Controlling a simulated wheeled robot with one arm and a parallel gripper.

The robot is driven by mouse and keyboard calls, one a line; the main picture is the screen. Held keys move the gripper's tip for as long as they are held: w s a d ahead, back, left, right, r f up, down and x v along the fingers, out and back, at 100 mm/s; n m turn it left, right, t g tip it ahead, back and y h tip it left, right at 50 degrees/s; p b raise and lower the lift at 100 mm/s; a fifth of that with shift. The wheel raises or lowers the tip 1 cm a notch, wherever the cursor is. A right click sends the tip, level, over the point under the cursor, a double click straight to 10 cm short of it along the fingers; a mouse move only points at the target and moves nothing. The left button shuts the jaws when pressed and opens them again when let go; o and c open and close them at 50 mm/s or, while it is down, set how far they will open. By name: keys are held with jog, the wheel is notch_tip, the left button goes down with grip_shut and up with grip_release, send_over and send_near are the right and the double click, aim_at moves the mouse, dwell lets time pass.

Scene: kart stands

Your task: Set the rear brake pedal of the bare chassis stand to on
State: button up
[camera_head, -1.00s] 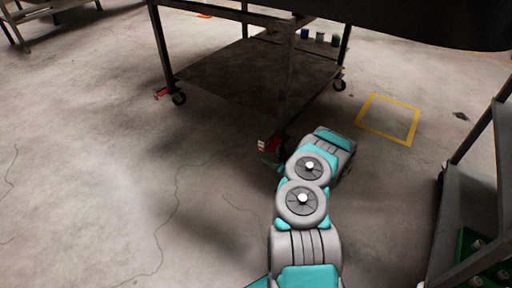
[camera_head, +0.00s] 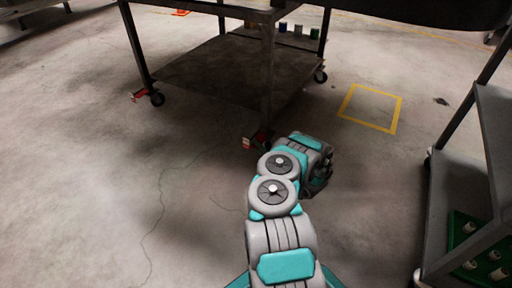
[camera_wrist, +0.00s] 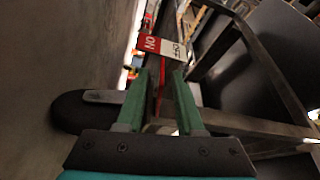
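The bare chassis stand (camera_head: 235,75) is a dark metal frame with a lower shelf and casters. A red brake pedal with a white label (camera_head: 250,142) sits at its near leg. Another red pedal (camera_head: 139,95) is at its left leg. In the wrist view, the label (camera_wrist: 163,46) has a red "ON" half and a white "OFF" half. A red part (camera_wrist: 161,76) lies below it between my fingers. My gripper (camera_wrist: 160,78) has its green fingers apart, one on each side of it. Contact cannot be told. The fingers are hidden in the head view.
A black caster wheel (camera_wrist: 72,112) is left of my gripper, and metal frame bars (camera_wrist: 250,125) are close on its right. A grey shelf (camera_head: 490,150) with a green crate (camera_head: 462,225) stands at the right. Open floor lies to the left.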

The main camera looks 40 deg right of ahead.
jog(key=shift+w, duration=0.55)
grip_shut()
dwell(1.1)
